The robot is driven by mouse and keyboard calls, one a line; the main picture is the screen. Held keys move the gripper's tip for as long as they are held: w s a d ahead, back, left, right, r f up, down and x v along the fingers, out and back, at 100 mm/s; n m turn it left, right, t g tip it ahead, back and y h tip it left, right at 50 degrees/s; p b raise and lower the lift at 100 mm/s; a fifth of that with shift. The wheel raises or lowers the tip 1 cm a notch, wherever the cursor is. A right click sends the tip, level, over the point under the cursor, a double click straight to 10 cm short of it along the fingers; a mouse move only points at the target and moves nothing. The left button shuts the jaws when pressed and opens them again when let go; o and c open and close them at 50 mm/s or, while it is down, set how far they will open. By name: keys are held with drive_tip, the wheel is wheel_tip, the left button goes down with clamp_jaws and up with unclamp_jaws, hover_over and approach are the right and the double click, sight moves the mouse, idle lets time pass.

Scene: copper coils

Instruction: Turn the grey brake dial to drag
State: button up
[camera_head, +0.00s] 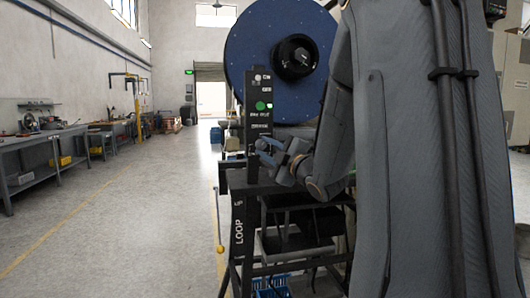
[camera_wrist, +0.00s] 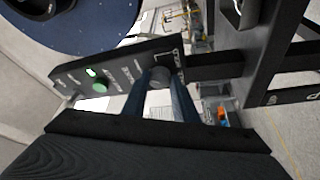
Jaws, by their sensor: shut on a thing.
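The grey brake dial (camera_wrist: 159,77) sits near one end of the dark control panel (camera_wrist: 118,76) in the wrist view. My gripper (camera_wrist: 163,82) has its two blue-grey fingers on either side of the dial and is shut on it. In the head view my gripper (camera_head: 264,150) reaches the lower part of the upright panel (camera_head: 259,116), and the dial is hidden or too small to make out there. White lettering beside the dial is too blurred to read, so its setting cannot be told.
A green button (camera_head: 260,106) is higher on the panel. A large blue reel (camera_head: 262,40) stands behind it. A black stand marked LOOP (camera_head: 240,232) is below, with a yellow-ended lever (camera_head: 219,248) at its left. The floor (camera_head: 130,220) to the left is clear, beyond which are workbenches (camera_head: 40,165).

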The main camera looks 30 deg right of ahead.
drive_tip(key=n+g, duration=0.1)
drive_tip(key=n, duration=0.3)
drive_tip(key=n+g+b, duration=0.1)
drive_tip(key=n, duration=0.1)
drive_tip(key=shift+r+n+g, duration=0.3)
drive_tip(key=shift+n, duration=0.1)
idle(0.4)
drive_tip(key=o, duration=1.1)
drive_tip(key=shift+c, duration=0.2)
drive_tip(key=s, duration=0.7)
drive_tip(key=shift+s+d+r, duration=0.25)
drive_tip(key=shift+s+d, duration=0.15)
drive_tip(key=shift+d, duration=0.05)
